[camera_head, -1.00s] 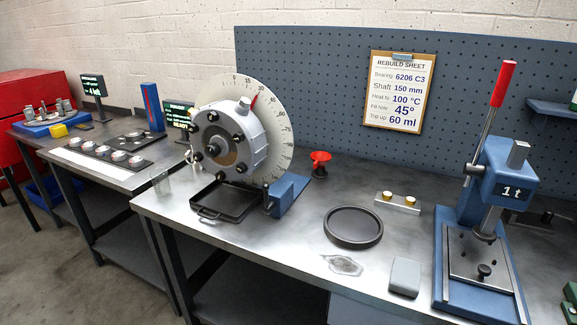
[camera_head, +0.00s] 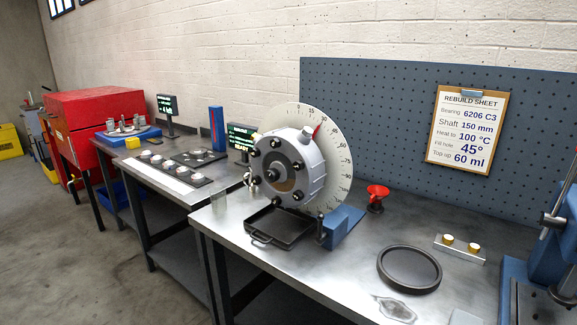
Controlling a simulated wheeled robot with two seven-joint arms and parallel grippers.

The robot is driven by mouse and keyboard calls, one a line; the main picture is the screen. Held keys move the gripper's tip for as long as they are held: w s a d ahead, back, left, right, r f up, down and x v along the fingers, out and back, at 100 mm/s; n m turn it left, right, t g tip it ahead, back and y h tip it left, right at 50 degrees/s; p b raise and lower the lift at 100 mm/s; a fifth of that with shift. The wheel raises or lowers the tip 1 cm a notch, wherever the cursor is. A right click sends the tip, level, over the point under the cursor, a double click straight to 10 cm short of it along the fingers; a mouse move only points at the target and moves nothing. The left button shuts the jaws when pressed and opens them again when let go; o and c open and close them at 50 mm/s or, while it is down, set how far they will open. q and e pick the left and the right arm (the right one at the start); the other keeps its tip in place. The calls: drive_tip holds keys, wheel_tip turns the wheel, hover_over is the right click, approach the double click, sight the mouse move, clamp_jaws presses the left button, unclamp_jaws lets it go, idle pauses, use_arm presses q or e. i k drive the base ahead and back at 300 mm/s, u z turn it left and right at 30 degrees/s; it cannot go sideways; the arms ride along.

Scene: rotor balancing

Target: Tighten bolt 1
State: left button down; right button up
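The grey rotor housing (camera_head: 303,171) stands upright on the workbench, in front of a white degree dial (camera_head: 334,144). Several dark bolts sit around its front face, such as one at the upper left (camera_head: 257,152) and one at the lower left (camera_head: 256,180). I see no numbers on the bolts, so I cannot tell which is bolt 1. A red pointer (camera_head: 317,131) marks the dial near the top. A blue stand (camera_head: 343,226) supports the housing. Neither of my grippers is in view.
A black tray (camera_head: 259,238) lies below the housing. A red funnel (camera_head: 377,193), a black round pan (camera_head: 409,287) and a blue press (camera_head: 567,235) are to the right. Several pale round pieces lie on a left table (camera_head: 172,202). A red cabinet (camera_head: 95,103) stands farther left.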

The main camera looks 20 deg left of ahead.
sight(298, 165)
drive_tip(key=u, duration=2.25)
drive_tip(key=i, duration=2.25)
drive_tip(key=z, duration=1.7)
